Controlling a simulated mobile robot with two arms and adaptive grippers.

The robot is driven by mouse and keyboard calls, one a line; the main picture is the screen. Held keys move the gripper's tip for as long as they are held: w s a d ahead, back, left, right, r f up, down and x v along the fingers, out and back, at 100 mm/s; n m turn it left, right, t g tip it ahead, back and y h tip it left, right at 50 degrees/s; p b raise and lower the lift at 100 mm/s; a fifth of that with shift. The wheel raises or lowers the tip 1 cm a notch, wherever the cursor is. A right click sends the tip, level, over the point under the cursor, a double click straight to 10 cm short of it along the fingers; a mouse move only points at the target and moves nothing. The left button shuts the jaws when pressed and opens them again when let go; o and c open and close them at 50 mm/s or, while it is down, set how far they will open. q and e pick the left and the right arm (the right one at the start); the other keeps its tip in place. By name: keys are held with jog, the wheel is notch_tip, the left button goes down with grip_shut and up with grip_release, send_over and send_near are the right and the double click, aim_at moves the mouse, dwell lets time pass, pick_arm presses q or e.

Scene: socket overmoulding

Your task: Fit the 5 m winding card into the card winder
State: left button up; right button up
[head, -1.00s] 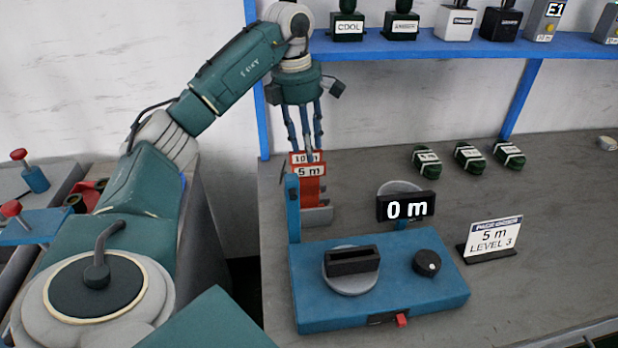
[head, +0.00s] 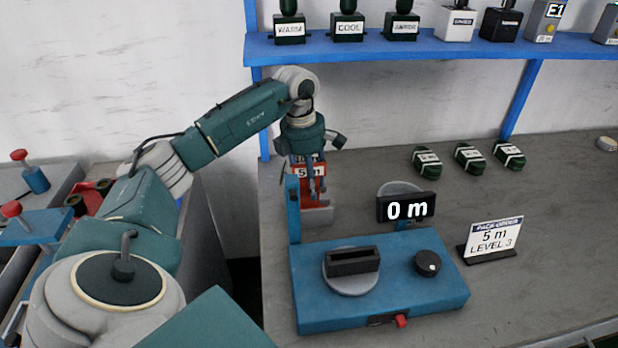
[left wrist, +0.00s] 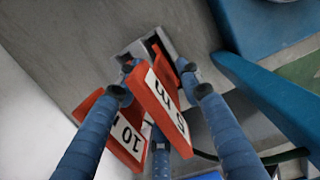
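The orange-red 5 m winding card (head: 302,172) stands in a grey holder (head: 318,216) behind the blue card winder (head: 390,310). My left gripper (head: 312,192) is lowered over this card. In the left wrist view the blue fingers (left wrist: 158,68) are spread around the 5 m card (left wrist: 160,97), with a gap on the right side; contact on the left cannot be told. The 10 m card (left wrist: 122,135) is beside it. The winder's black slotted head (head: 352,261) is empty. My right gripper is not in view.
The winder has a blue post (head: 293,210) close to the gripper, a black knob (head: 428,263) and a display (head: 406,208) reading 0 m. A sign (head: 495,236) reads 5 m, level 3. Several green pieces (head: 469,158) lie at the back. A blue shelf (head: 430,45) hangs above.

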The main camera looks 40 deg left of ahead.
pick_arm(q)
jog(key=shift+f, duration=0.25)
dwell(0.7)
jog(key=shift+c, duration=0.5)
grip_shut()
